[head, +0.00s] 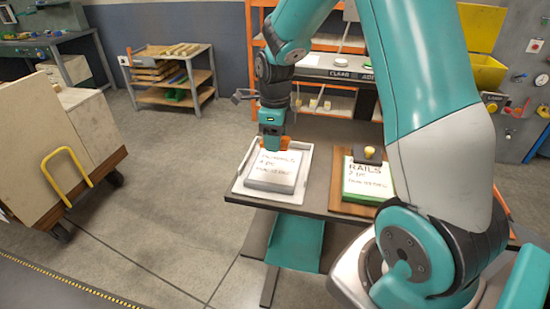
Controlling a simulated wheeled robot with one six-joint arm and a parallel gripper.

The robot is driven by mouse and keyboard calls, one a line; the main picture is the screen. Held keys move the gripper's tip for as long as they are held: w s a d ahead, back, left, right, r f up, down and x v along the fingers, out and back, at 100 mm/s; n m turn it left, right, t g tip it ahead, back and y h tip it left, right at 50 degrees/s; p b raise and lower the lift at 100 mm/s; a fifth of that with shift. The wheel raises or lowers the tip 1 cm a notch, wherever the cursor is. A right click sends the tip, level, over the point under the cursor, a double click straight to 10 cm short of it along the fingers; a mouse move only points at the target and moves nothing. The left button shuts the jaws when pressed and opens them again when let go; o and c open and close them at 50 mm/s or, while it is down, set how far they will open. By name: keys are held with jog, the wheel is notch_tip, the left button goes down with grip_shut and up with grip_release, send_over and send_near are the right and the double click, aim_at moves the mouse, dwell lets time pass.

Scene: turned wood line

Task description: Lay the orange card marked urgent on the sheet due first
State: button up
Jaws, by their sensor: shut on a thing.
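My gripper (271,138) points down over the left paper stack and is shut on the orange card (273,145), of which only a small part shows. The left sheet (275,167) tops a thick stack in a white tray (240,184); its heading and due line are too small to read surely. The right sheet (368,182) is headed RAILS, with a due line I cannot read, and lies on a green-edged stack. I cannot tell whether the card touches the left sheet.
A dark weight with a yellow knob (369,153) sits on the right stack, which rests on a brown board (340,204). My arm hides the table's right part. A cart (70,150) stands left, and a low shelf (170,76) stands behind. The floor between is clear.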

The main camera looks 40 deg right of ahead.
aim_at(275, 169)
notch_tip(275, 169, down, 8)
jog(key=shift+r+p, duration=0.1)
jog(key=shift+p, duration=0.45)
jog(key=o, duration=0.9)
